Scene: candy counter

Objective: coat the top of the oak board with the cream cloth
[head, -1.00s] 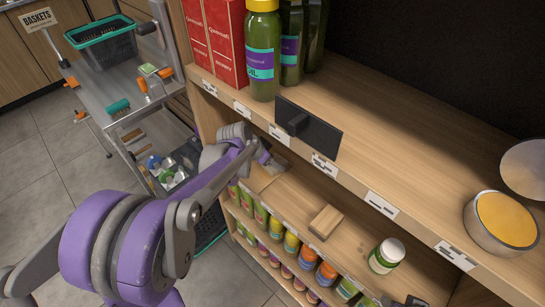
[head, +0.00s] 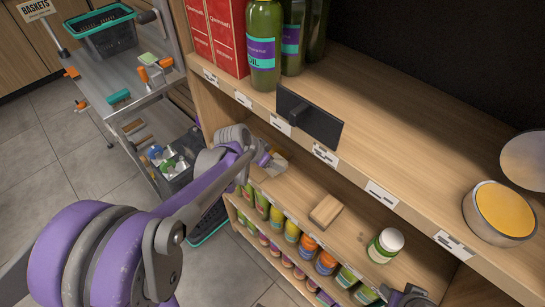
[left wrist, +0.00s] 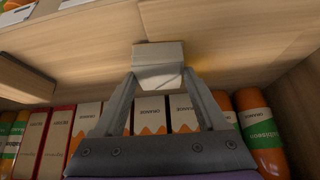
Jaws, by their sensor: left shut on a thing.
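My left gripper (head: 275,164) reaches into the lower shelf bay from the left. The left wrist view shows its two grey fingers (left wrist: 160,95) shut on a pale, cream-grey piece, which looks like the cream cloth (left wrist: 158,54). The piece lies close against a light wood surface; whether it touches is unclear. In the head view it shows small and pale at the fingertips. A small oak-coloured block (head: 326,208) lies on the lower shelf to the right of the gripper; I cannot tell if it is the oak board.
The upper shelf edge (head: 345,165) overhangs the bay. A white-lidded jar (head: 385,245) stands at the right of the lower shelf. Several orange-marked cartons (left wrist: 150,115) and bottles stand near the gripper. A grey cart (head: 120,75) with a basket stands left.

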